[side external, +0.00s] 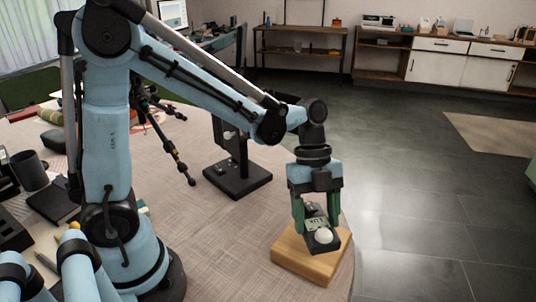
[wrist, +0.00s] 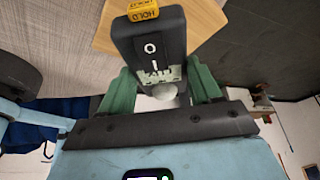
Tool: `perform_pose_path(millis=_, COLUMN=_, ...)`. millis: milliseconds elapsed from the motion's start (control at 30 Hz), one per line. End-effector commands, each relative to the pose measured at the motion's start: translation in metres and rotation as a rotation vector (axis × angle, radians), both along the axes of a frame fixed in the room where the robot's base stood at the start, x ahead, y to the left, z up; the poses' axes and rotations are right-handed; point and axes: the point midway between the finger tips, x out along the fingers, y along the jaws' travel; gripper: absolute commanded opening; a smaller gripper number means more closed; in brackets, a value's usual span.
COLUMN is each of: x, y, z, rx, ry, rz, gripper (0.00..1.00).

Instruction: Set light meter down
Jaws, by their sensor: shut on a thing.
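The light meter (side external: 318,222) is a small dark device with a grey display and a white dome. My gripper (side external: 317,228) points down at the table's right end, its green fingers shut on the meter's two sides. The meter is over a light wooden block (side external: 300,264); I cannot tell whether it touches the block. In the wrist view, the meter (wrist: 150,42) lies between the green fingers of my gripper (wrist: 162,88), with a yellow HOLD button at its far end. The wooden block (wrist: 203,22) shows behind it, partly hidden.
The block stands near the right edge of the round table (side external: 225,240), with floor beyond. A dark stand with a square base (side external: 238,180) stands farther back. A black tripod (side external: 170,140) is behind my arm. A dark mug (side external: 30,170) is at left. The middle of the table is clear.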

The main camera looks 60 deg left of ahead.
Motion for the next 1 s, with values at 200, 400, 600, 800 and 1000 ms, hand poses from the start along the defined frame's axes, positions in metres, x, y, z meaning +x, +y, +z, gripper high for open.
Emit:
perform_pose_path(millis=200, x=0.000, y=0.000, z=-0.024, rx=0.000, ry=0.000, rz=0.000, gripper=0.28)
perform_pose_path(millis=400, x=0.000, y=0.000, z=-0.028, rx=0.000, ry=0.000, rz=0.000, gripper=0.28)
perform_pose_path(millis=600, x=0.000, y=0.000, z=-0.029, rx=0.000, ry=0.000, rz=0.000, gripper=0.28)
perform_pose_path(millis=800, x=0.000, y=0.000, z=-0.031, rx=0.000, ry=0.000, rz=0.000, gripper=0.82)
perform_pose_path(millis=1000, x=0.000, y=0.000, z=-0.031, rx=0.000, ry=0.000, rz=0.000, gripper=0.89)
